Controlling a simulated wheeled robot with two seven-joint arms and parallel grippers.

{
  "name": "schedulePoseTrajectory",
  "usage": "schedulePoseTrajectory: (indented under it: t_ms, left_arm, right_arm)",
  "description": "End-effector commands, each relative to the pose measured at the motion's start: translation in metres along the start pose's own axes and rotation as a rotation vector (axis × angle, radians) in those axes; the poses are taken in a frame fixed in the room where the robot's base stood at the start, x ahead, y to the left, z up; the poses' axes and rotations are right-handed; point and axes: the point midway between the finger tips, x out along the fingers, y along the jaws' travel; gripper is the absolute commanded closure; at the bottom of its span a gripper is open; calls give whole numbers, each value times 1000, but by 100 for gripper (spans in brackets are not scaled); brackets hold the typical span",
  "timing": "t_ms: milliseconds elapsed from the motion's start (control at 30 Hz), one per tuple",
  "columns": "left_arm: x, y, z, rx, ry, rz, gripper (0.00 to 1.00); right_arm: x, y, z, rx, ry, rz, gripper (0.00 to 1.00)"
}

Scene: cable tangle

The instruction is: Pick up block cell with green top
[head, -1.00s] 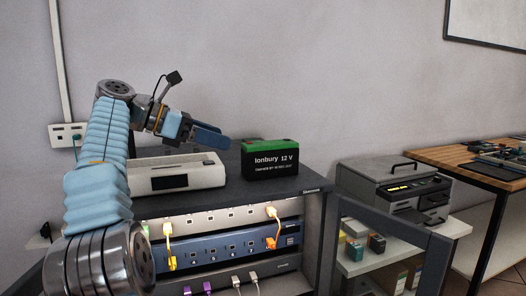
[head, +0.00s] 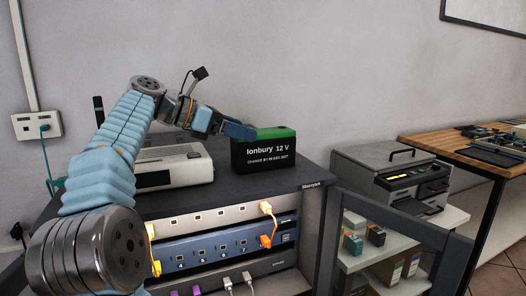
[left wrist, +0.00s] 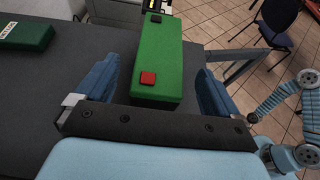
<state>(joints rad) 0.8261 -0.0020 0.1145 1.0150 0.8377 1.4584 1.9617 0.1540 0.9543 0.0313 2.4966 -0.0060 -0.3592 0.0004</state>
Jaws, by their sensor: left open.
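The block cell with the green top (head: 264,153) is a black box lettered "Ionbury 12 V", standing upright on the dark cabinet top (head: 300,184). My left gripper (head: 240,131) is open at its left end, near green-top height. In the left wrist view, the green top (left wrist: 161,60) has a red terminal near me and a dark one farther off. The open blue fingers (left wrist: 157,89) lie on either side of its near end, with a gap on each side. The lower sides of the cell are hidden there. My right gripper is not clearly shown.
A white device (head: 172,166) stands left of the cell. A dark green labelled item (left wrist: 27,37) lies at left in the wrist view. Orange-plugged cables (head: 267,224) hang on the rack front below. A printer (head: 392,176) stands on a separate shelf at right.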

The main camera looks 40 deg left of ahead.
Motion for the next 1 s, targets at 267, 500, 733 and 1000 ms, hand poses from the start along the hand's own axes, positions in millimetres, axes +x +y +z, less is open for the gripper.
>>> schedulePoseTrajectory:
  t_ms: [267,500,733,1000]
  left_arm:
    - [40,0,1,0,0,-2,4]
    - [42,1,1,0,0,-1,4]
    - [42,1,1,0,0,-1,38]
    - [42,1,1,0,1,-1,79]
  right_arm:
    - [3,1,0,1,0,0,4]
    - [3,1,0,0,0,0,4]
    - [3,1,0,0,0,0,4]
    - [3,1,0,1,0,0,4]
